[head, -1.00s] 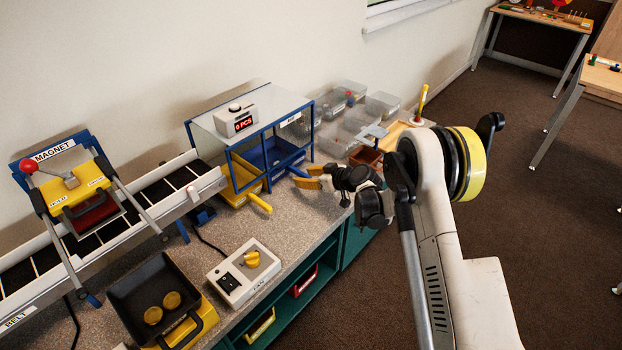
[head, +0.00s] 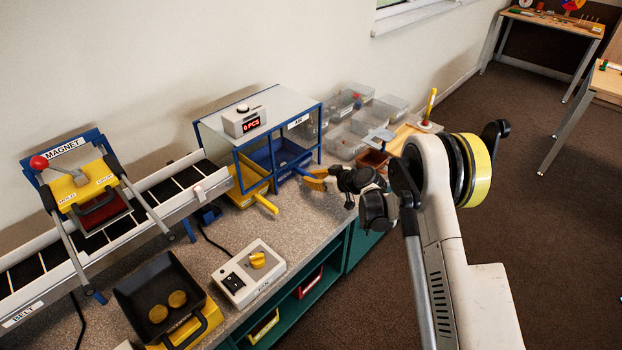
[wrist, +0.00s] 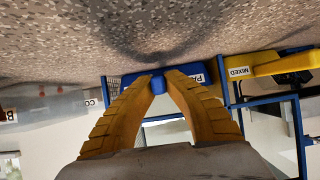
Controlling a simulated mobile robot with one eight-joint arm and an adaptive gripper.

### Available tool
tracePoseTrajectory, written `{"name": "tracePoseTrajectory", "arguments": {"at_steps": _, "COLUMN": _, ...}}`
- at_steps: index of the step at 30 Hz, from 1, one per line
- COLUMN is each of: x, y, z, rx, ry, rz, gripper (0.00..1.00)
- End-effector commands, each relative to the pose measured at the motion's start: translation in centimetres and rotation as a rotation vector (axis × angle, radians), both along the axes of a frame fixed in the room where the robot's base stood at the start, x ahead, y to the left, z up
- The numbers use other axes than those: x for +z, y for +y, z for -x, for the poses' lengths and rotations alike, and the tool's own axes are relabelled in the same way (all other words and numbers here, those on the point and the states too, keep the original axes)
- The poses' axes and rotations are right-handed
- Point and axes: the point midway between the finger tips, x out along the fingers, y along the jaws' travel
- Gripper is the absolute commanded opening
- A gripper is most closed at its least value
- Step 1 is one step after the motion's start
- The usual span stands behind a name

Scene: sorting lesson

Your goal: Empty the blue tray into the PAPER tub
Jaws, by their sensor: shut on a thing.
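The blue tray (head: 283,158) sits in the right bay of the blue-framed clear box on the counter. Its front handle points toward my gripper (head: 314,179). In the wrist view, my gripper (wrist: 160,82) is shut on the blue tray's handle (wrist: 158,84), with a yellow finger on each side. A partly hidden label starting "PA" (wrist: 197,78) shows on the tray front. The tray's inside is too dark to tell its contents. Several clear tubs (head: 345,147) stand beyond the box; I cannot read which one is the PAPER tub.
A yellow tray (head: 250,196) labelled MIXED sits left of the blue one. The fan control (head: 248,272), the belt (head: 133,210) and a black pan with yellow discs (head: 165,297) stand nearer. A brown bin (head: 373,160) is beyond my gripper.

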Motion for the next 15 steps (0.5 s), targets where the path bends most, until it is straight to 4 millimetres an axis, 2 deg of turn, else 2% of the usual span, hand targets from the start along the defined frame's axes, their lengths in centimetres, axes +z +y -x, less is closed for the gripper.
{"name": "tracePoseTrajectory", "arguments": {"at_steps": 15, "x": 1.1, "y": -0.2, "z": 0.1, "rx": 0.0, "ry": 0.0, "rz": 0.0, "gripper": 0.0}}
